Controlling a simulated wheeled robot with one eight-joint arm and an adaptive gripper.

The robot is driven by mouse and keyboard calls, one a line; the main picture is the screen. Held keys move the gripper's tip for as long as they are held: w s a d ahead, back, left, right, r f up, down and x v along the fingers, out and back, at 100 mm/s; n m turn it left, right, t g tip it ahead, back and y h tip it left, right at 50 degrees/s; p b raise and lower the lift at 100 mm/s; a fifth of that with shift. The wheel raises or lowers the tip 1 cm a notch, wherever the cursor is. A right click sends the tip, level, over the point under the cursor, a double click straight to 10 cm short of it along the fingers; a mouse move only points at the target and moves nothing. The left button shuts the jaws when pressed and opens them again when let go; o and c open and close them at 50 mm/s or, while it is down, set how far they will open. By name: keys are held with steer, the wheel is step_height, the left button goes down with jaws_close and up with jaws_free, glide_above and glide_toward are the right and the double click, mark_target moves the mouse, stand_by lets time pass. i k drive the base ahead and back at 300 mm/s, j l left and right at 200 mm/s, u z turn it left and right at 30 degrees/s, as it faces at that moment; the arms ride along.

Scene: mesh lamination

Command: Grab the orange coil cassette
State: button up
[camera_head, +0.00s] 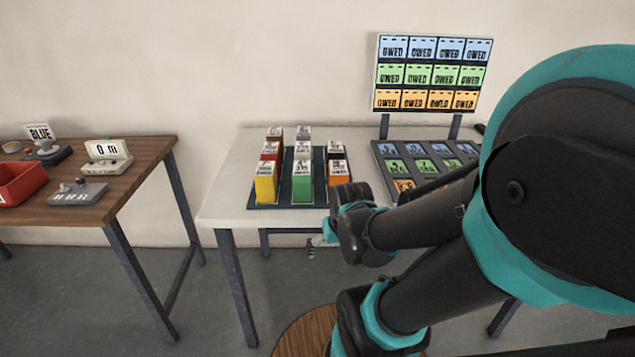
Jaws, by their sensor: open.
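The orange coil cassette (339,180) stands upright at the right front of a dark rack (284,206) on the white table. It has a white printed label on top. My arm's dark wrist is just in front of it to the lower right. My gripper (311,251) is small in view, below the table's front edge and lower left of the cassette. It is open and apart from the cassette, and the wrist hides part of it.
A yellow cassette (265,187) and a green cassette (302,187) stand left of the orange one, with several others behind. A tray of labelled tiles (404,186) and an upright board (428,74) are at the right. A wooden table (130,190) stands left, across a floor gap.

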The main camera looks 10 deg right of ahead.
mark_target(339, 169)
steer(key=z, duration=0.55)
steer(key=j+z, duration=0.35)
steer(key=k+j+z, duration=0.3)
steer(key=j+z, duration=0.35)
steer(key=k+j, duration=0.2)
